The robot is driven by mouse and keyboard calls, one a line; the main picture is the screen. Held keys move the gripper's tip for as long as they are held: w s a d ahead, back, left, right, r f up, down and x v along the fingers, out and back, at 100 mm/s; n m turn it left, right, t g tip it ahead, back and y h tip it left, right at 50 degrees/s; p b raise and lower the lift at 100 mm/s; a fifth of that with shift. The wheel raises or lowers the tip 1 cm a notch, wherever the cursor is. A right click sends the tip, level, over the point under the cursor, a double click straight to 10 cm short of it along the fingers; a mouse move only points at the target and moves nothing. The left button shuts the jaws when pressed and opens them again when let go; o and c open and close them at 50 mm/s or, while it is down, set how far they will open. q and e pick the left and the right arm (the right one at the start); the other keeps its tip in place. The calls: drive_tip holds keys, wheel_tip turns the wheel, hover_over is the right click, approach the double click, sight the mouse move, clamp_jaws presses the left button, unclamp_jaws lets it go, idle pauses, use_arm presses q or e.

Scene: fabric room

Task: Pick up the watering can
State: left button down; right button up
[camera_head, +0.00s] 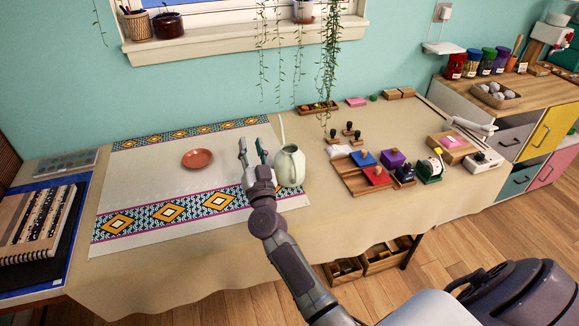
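The can's lower left is partly hidden by my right gripper. My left gripper is not in view.
A terracotta saucer (197,158) lies on the patterned cloth (140,180) to the left. A wooden board (352,177) with coloured blocks and stamps is right of the can. Trailing plant stems (329,60) hang behind it. Notebooks (38,225) lie at the far left.

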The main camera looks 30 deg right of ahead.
drive_tip(key=w+d+r+m+g+h, duration=0.1)
drive_tip(key=d+r+m+g+h, duration=0.1)
drive_tip(key=d+m+g+h, duration=0.65)
drive_tip(key=m+g+y+b, duration=0.2)
drive_tip(key=m+g+y, duration=0.3)
drive_tip(key=g, duration=0.8)
approach(297, 175)
drive_tip(key=shift+n+y, duration=0.35)
drive_tip(key=shift+y, duration=0.1)
drive_tip(key=x, duration=1.3)
drive_tip(key=shift+w+d, duration=0.25)
drive_tip(key=shift+w, duration=0.1)
drive_tip(key=shift+r, duration=0.1)
clamp_jaws()
drive_tip(key=shift+r, duration=0.15)
